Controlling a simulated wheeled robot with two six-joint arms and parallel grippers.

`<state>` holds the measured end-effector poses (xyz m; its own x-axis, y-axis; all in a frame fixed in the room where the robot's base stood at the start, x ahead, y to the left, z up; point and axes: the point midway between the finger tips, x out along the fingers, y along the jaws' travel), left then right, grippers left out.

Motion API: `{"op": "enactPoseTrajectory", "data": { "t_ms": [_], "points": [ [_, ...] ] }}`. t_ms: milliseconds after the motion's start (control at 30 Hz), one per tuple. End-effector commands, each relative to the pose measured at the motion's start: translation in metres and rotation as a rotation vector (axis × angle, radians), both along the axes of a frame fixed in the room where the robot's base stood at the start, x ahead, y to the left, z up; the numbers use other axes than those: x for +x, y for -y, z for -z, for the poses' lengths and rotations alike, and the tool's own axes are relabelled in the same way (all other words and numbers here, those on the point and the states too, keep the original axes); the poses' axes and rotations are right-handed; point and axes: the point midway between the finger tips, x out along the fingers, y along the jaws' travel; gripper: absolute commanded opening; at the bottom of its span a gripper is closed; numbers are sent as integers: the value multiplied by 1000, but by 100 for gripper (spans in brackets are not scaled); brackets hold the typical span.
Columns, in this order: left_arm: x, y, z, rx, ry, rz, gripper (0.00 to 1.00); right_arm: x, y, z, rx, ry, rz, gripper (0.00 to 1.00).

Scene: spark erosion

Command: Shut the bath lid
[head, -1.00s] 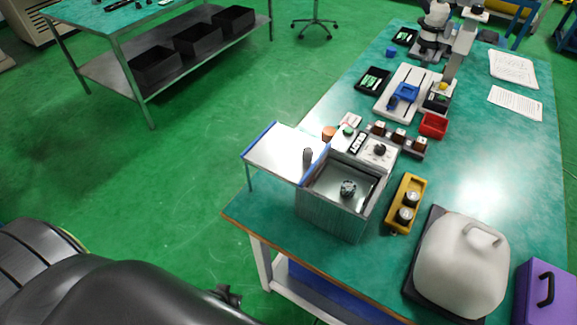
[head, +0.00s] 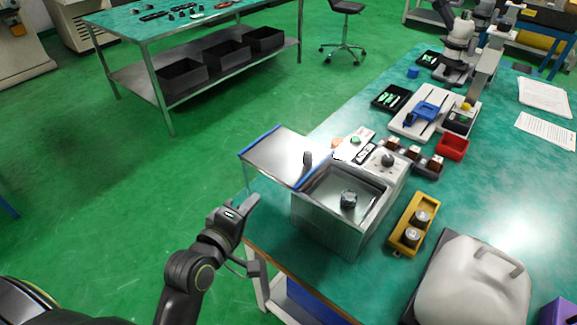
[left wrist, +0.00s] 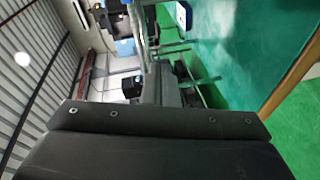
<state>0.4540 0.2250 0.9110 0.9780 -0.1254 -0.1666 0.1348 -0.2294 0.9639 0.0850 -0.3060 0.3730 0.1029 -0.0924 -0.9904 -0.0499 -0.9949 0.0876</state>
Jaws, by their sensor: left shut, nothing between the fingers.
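The bath (head: 330,222) is a grey box with an open top on the teal table's near left corner. A dark round part (head: 348,199) sits inside it. Its lid (head: 272,157) stands open, folded out flat to the left, a pale metal panel with blue edges. A dark upright handle (head: 307,160) shows near the hinge side. My left gripper (head: 248,204) is shut and empty, just off the table's left edge, below and left of the lid and apart from it. In the left wrist view only dark gripper body shows near; the fingertips are not clear. My right gripper is not in view.
A control panel (head: 388,160) adjoins the bath at the back. The green floor left of the table is clear. Another table (head: 150,22) stands farther back.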

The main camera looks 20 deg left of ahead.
Motion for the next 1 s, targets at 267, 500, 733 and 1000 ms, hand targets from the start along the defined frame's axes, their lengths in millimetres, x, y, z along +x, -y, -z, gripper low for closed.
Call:
{"op": "enactPoseTrajectory", "data": {
  "t_ms": [267, 500, 733, 1000],
  "points": [
    [13, 5, -41, -235, 141, -23, 0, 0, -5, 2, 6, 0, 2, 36],
    [43, 9, -43, -233, 141, -22, 0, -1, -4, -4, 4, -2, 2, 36],
    [88, 14, -43, -232, 140, -22, 0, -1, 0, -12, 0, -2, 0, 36],
    [112, 35, -40, -238, 137, -26, 0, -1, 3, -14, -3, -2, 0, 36]
  ]
}}
